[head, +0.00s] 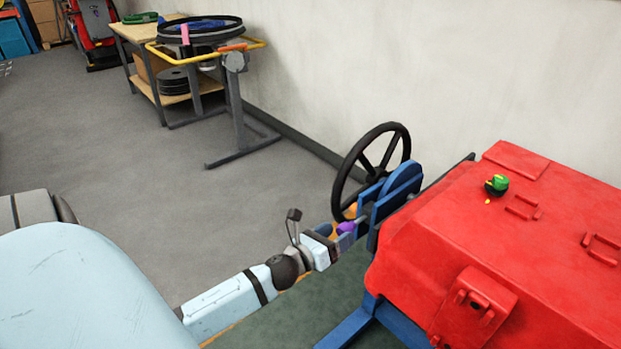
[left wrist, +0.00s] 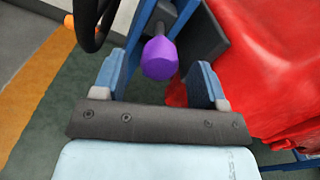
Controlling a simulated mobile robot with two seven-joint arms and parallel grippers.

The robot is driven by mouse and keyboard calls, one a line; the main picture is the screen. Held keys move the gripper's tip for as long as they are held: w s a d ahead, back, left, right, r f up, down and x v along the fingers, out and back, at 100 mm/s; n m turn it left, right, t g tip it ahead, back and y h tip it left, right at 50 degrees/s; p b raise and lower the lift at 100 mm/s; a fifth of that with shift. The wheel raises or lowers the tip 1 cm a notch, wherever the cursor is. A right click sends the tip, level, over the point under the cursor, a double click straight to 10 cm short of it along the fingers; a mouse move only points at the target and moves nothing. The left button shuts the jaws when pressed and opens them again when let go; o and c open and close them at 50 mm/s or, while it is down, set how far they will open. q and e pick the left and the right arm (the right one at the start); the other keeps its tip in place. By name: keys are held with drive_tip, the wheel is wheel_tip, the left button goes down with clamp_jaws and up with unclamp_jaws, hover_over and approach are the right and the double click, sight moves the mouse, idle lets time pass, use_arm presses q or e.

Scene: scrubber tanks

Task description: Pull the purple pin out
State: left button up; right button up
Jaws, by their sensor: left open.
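The purple pin (left wrist: 160,58) has a faceted knob and sits in the blue bracket on the side of the red tank (head: 480,235). In the left wrist view the knob is between the two fingers of my left gripper (left wrist: 158,80), with a gap on both sides. My left gripper is open. In the head view the purple knob (head: 346,227) shows small at the end of my left gripper (head: 343,238), partly covered by it. The pin's shaft is hidden in the bracket. My right gripper is in neither view.
A black handwheel (head: 345,170) stands just beyond the blue bracket (head: 395,190). A green and black item (head: 497,184) lies on the red tank. A cart with a large black ring (head: 200,30) and a wooden table (head: 140,30) stand by the wall. The grey floor between is clear.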

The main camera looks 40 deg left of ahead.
use_arm(q)
drive_tip(key=s, duration=1.1)
drive_tip(key=shift+a, duration=0.45)
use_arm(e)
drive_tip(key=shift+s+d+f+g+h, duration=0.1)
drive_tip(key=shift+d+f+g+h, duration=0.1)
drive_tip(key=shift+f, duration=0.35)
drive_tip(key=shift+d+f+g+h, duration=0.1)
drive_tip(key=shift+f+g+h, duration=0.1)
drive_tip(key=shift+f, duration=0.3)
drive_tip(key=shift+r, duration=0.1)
